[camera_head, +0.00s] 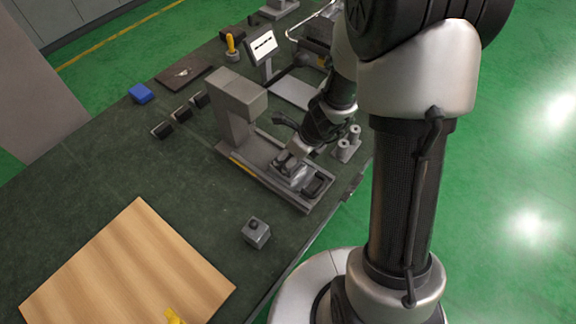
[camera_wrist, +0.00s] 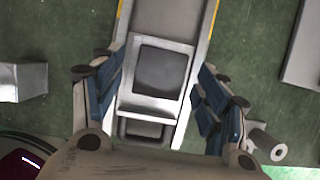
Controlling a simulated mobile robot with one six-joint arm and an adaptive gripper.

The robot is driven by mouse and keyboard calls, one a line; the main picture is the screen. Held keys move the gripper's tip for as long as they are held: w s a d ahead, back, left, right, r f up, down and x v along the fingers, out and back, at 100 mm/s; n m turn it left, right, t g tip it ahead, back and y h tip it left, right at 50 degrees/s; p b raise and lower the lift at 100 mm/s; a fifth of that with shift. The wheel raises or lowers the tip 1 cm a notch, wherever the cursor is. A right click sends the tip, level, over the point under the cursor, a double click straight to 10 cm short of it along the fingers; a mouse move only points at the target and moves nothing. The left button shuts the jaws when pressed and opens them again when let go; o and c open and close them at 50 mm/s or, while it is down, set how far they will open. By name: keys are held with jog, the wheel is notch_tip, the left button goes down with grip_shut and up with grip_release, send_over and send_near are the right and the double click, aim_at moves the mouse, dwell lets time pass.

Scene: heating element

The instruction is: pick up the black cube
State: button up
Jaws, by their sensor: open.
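My gripper (camera_wrist: 160,95) is open in the wrist view, with dark blue finger pads on either side of a metal fixture. Between the fingers, a dark grey square block (camera_wrist: 161,72) sits in a light metal holder (camera_wrist: 152,103); it may be the black cube, but I cannot tell for sure. The fingers appear apart from it. In the head view my gripper (camera_head: 292,172) is low over the near end of the grey machine (camera_head: 238,105), and the fingers largely hide the block there.
Several small dark blocks (camera_head: 181,113) stand left of the machine. A grey button box (camera_head: 256,232) and a wooden board (camera_head: 130,270) lie nearer. Grey cylinders (camera_head: 347,145) stand right of my gripper.

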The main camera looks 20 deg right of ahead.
jog(key=b+x, duration=0.1)
jog(key=x, duration=0.1)
jog(key=shift+f, duration=0.3)
jog(key=shift+r, duration=0.15)
jog(key=shift+c, duration=0.4)
jog(key=c, duration=1.3)
jog(key=shift+c, duration=0.8)
jog(key=shift+w+r, duration=0.1)
jog(key=shift+r, duration=0.05)
